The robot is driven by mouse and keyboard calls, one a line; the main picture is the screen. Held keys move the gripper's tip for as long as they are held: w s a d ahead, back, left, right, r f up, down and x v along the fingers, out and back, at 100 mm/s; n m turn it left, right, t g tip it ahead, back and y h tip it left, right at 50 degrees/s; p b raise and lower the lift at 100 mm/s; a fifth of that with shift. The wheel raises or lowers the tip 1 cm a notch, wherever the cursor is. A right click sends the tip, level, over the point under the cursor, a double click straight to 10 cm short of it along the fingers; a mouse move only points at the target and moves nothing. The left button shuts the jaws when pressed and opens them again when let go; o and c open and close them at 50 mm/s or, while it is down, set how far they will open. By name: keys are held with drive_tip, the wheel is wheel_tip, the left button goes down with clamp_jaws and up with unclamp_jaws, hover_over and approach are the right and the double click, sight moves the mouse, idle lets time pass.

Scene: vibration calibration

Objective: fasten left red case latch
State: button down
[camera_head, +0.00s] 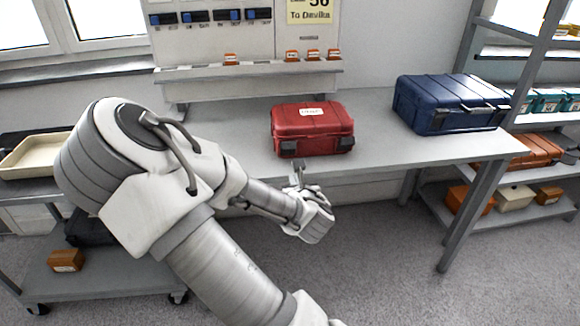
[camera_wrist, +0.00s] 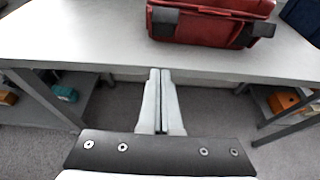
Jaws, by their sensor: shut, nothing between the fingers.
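The red case (camera_head: 312,126) stands closed on the grey workbench (camera_head: 384,146), with a pale label on its lid. Its front carries two dark latches: the left latch (camera_head: 288,148) and the right latch (camera_head: 345,143). In the wrist view the red case (camera_wrist: 208,30) is at the top, cut off by the frame edge, with the left latch (camera_wrist: 164,22) and right latch (camera_wrist: 254,32) showing. The left latch's exact position is too small to tell. My gripper (camera_head: 298,165) is shut and empty, in front of the bench edge; its fingers (camera_wrist: 159,74) point toward the bench, apart from the case.
A blue case (camera_head: 450,104) stands on the bench to the right. A panel with blue switches (camera_head: 210,17) and orange blocks is behind the bench. A cart with a cream tray (camera_head: 34,154) is at left; a shelf rack stands at right. Bench surface around the red case is clear.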

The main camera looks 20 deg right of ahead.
sight(288, 146)
drive_tip(key=shift+w+d+r+b, duration=0.2)
drive_tip(key=shift+w+d, duration=0.2)
drive_tip(key=shift+w, duration=0.95)
drive_tip(key=shift+w+d+r+b, duration=0.15)
drive_tip(key=shift+w+d, duration=0.3)
drive_tip(key=shift+w, duration=0.9)
drive_tip(key=shift+w+d+r+b, duration=0.2)
drive_tip(key=shift+w+d, duration=0.2)
drive_tip(key=shift+w, duration=0.95)
drive_tip(key=shift+r+p, duration=0.1)
drive_tip(key=shift+p, duration=0.2)
drive_tip(key=shift+r+p, duration=0.15)
drive_tip(key=shift+p, duration=0.15)
drive_tip(key=shift+g+p, duration=0.3)
